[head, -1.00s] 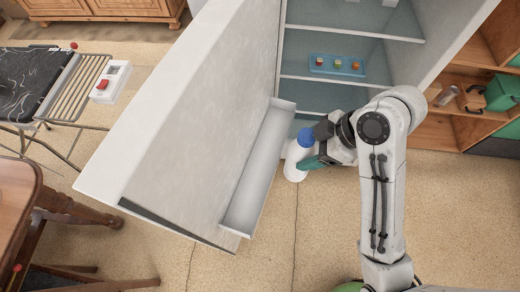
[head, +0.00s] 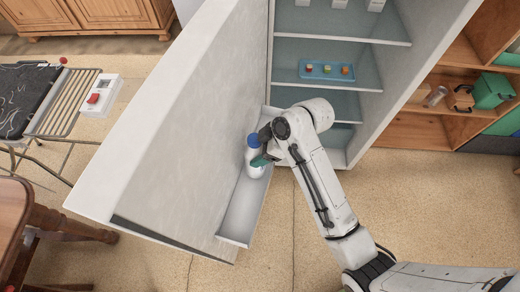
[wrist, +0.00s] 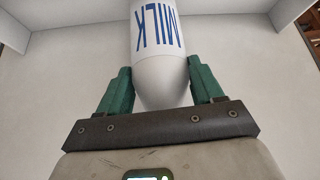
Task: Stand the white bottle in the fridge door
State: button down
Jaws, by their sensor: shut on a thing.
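The white bottle (head: 256,171) has a blue cap and sits between the fingers of my gripper (head: 262,160). In the wrist view the bottle (wrist: 160,60) shows blue MILK lettering, with the green fingers of my gripper (wrist: 160,88) on either side of it. In the head view the bottle is upright, over or in the upper part of the door shelf (head: 236,222), a long white trough on the inside of the open fridge door (head: 185,140). I cannot tell whether its base touches the shelf floor, as the rim and gripper hide it.
The fridge interior (head: 330,105) has shelves with a blue tray (head: 312,69) of small coloured items. A wooden shelf unit (head: 415,130) stands to the right. A wooden table (head: 12,215) and an ironing board (head: 50,105) stand left. The near part of the door shelf is empty.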

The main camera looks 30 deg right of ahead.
jog(key=shift+f, duration=0.6)
jog(key=shift+c, duration=0.8)
grip_release()
jog(key=shift+f, duration=0.15)
jog(key=v, duration=1.2)
jog(key=s+d+f+m+g+h, duration=0.1)
jog(key=s+f+m+h, duration=0.1)
jog(key=s+f+m, duration=0.3)
jog(key=s+d+f+m+g+h, duration=0.1)
jog(key=s+m, duration=0.5)
jog(key=s, duration=0.8)
notch_tip(320, 180, down, 4)
jog(key=g+h, duration=0.1)
jog(key=h, duration=0.1)
jog(key=shift+d+h, duration=0.3)
